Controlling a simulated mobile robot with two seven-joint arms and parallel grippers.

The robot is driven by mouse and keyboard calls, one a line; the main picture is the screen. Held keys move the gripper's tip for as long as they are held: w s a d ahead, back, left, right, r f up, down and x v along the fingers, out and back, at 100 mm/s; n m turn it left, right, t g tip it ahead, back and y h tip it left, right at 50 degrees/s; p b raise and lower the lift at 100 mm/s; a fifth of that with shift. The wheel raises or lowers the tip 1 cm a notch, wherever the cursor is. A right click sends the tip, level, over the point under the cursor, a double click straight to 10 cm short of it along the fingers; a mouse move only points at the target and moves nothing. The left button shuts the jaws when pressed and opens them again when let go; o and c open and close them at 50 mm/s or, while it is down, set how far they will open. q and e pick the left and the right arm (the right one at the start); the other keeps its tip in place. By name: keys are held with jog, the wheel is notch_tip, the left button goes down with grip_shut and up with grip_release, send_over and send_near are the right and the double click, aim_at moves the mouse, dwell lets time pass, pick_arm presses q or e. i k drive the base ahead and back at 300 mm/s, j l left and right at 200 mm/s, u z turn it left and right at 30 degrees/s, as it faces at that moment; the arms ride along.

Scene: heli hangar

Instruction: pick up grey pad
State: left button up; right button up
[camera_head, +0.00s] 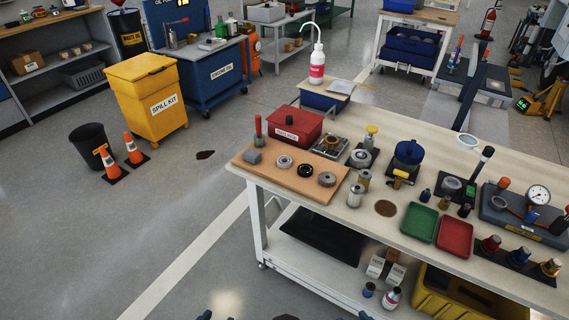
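A small grey block (252,157), which looks like the grey pad, lies on the left end of a brown board (291,181) on the workbench. It sits just below a red-handled tool (258,131), close to it; I cannot tell whether they touch. A grey ring, a black ring and another grey ring lie to its right on the board. No gripper can be made out. Only small dark shapes show at the bottom edge, and I cannot tell what they are. Nothing is seen touching the pad.
A red box (295,126) stands behind the board. Green (419,222) and red (454,235) trays, a blue-lidded pot (408,155) and a gauge unit crowd the bench's right. Orange cones (133,150) and a yellow spill-kit bin (147,98) stand left. Floor before the bench is clear.

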aim_at(251, 155)
jog(key=i+j, duration=0.2)
jog(key=j, duration=0.2)
jog(key=i+j, duration=0.2)
jog(key=j, duration=0.15)
jog(key=i+j+z, duration=0.15)
jog(key=j, duration=0.15)
jog(key=i+j+z, duration=0.1)
jog(key=j, duration=0.25)
jog(key=i+j+z, duration=0.15)
jog(key=j, duration=0.2)
